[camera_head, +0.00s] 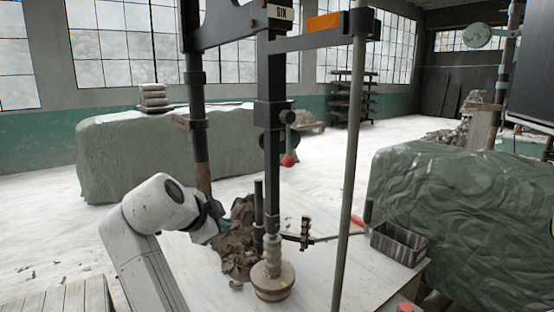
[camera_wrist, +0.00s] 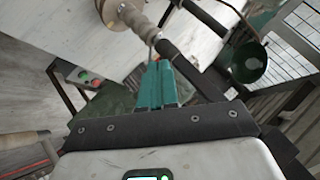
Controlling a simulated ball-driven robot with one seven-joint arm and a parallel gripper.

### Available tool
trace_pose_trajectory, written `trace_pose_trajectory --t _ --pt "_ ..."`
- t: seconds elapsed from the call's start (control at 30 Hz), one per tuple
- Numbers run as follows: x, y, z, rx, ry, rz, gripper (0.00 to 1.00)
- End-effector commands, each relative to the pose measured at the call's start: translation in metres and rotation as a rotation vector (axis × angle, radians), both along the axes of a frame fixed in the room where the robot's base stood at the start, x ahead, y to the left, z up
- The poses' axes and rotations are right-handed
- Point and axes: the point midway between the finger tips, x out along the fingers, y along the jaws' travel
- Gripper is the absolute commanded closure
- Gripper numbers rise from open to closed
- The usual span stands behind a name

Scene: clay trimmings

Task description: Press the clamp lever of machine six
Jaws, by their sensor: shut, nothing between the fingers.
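Machine six stands in the middle of the head view, with a plate reading SIX (camera_head: 281,12) at its top. A short lever with a red ball knob (camera_head: 288,160) hangs from its dark central column. Lower down, a thin rod runs right from a small black bracket (camera_head: 304,233) to a red grip (camera_head: 368,211). I cannot tell which of these is the clamp lever. My gripper (camera_head: 224,224) is left of the column, close to a heap of clay, partly hidden by my wrist. In the wrist view its teal fingers (camera_wrist: 157,85) are together and empty.
Clay trimmings (camera_head: 236,240) heap on the pale table beside a round wooden-based die (camera_head: 272,282). A grey upright post (camera_head: 350,150) and a dark metal bin (camera_head: 398,243) stand to the right. A button box (camera_wrist: 83,77) and a green dish-like part (camera_wrist: 245,62) show in the wrist view.

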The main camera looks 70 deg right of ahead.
Motion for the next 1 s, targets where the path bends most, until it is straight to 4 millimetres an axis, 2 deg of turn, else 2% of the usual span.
trace_pose_trajectory --t 0.03,0.3,0.5,0.6,0.7,1.0 --pt "0.001 -0.006 0.021 -0.012 -0.055 -0.081 1.00" --pt "-0.012 -0.022 0.123 -0.102 -0.361 -0.528 1.00" --pt "-0.027 -0.025 0.183 -0.174 -0.543 -0.777 1.00" --pt "-0.032 -0.025 0.201 -0.201 -0.601 -0.853 1.00" --pt "-0.036 -0.025 0.211 -0.217 -0.634 -0.895 1.00" --pt "-0.037 -0.025 0.216 -0.224 -0.649 -0.913 1.00"
